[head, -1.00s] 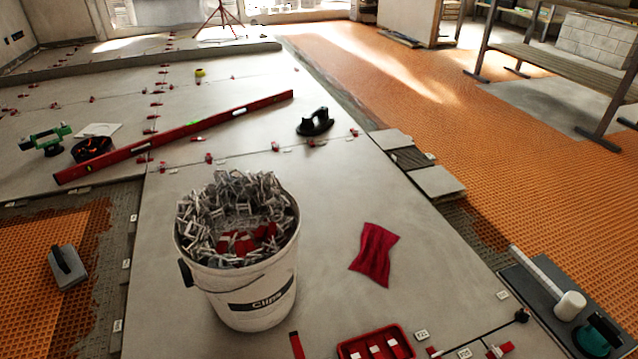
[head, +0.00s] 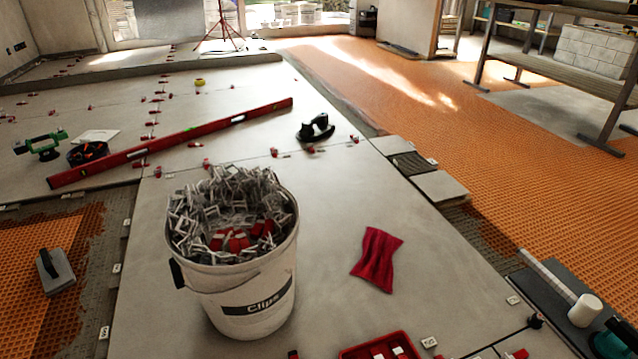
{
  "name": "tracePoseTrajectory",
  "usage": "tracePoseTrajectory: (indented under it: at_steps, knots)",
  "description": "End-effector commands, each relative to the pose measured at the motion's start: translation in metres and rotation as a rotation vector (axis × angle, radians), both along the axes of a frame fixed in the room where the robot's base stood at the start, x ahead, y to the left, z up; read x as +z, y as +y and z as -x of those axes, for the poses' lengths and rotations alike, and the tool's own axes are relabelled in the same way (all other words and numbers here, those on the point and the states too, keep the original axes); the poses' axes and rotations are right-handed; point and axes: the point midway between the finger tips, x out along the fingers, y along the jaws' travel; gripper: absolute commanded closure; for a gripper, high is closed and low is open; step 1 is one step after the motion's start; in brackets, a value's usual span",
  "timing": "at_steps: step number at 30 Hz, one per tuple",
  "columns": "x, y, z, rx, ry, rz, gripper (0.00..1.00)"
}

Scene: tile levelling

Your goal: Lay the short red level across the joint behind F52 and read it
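A long red level (head: 185,138) lies aslant across the grey tiles at the left. A small red end of something (head: 293,354) shows at the bottom edge. It may be the short red level, but most of it is cut off. Small white tags stand at the tile edges, one of them a tag (head: 429,342) near the bottom. I cannot make out F52 on any of them. A tile joint with red clips (head: 274,152) runs across behind the bucket. My gripper is not in view.
A white bucket of clips (head: 245,305) stands on the near tiles. A red cloth (head: 377,260), a black suction lifter (head: 316,127) and a red tray (head: 375,352) lie around it. Orange matting (head: 500,165) covers the right. Bare tile lies between bucket and cloth.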

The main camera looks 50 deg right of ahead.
Motion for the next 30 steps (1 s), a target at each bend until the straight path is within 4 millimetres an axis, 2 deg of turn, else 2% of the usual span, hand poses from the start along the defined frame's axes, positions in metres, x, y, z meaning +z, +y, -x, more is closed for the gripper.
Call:
tracePoseTrajectory:
  at_steps: [20, 21, 26, 30]
  knots:
    - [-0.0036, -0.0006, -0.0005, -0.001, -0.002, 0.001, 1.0]
    - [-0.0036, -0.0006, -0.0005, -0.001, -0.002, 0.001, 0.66]
    - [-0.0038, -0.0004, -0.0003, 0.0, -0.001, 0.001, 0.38]
    - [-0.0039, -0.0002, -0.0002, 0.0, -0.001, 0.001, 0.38]
